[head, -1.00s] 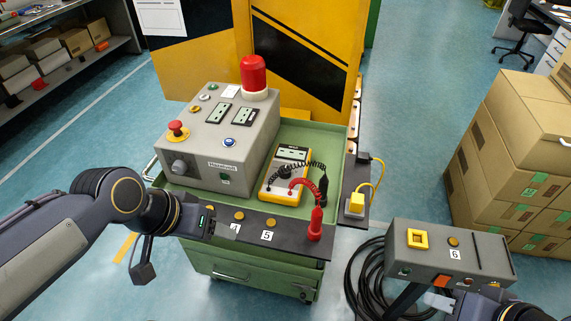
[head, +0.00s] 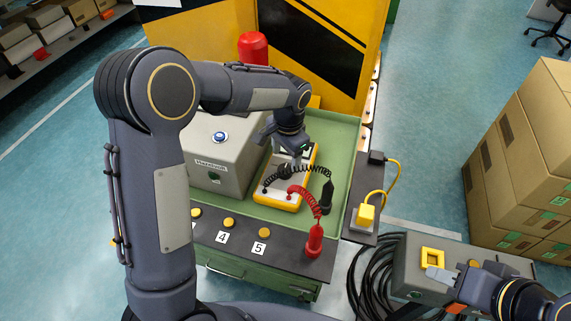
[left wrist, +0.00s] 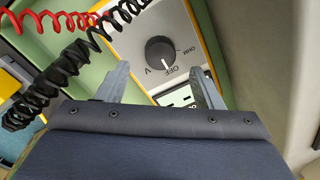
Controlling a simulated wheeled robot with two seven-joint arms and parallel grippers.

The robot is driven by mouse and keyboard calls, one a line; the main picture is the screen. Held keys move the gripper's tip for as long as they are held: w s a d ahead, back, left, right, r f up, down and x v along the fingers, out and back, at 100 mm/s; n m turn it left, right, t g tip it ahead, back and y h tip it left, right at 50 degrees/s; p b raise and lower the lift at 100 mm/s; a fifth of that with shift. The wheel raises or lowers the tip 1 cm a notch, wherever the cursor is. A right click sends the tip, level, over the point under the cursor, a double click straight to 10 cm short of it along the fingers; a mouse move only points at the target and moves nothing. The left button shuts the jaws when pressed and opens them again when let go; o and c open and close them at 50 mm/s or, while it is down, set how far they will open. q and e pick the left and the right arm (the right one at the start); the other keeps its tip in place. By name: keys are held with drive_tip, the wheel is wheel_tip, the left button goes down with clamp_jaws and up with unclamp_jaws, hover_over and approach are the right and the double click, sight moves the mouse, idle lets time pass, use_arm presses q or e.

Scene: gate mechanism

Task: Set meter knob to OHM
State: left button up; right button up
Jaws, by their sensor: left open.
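The yellow-edged meter (head: 299,186) lies in the green cart's tray. Its dark round knob (left wrist: 160,53) shows in the left wrist view, with V, OFF and OHM printed around it. The white mark on the knob points at OFF.
Black and red coiled leads (head: 308,189) run from the meter to probes at the tray's right side. A grey control panel (head: 222,160) stands left of the meter, with a red lamp (head: 253,48) behind. A yellow plug (head: 365,215) sits at the right edge.

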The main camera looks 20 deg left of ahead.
sight(285, 169)
use_arm(q)
wheel_tip(285, 169, down, 5)
drive_tip(key=shift+w+a+f, duration=0.1)
drive_tip(key=shift+a+f, duration=0.05)
drive_tip(key=shift+f, duration=0.05)
drive_tip(key=c, duration=1)
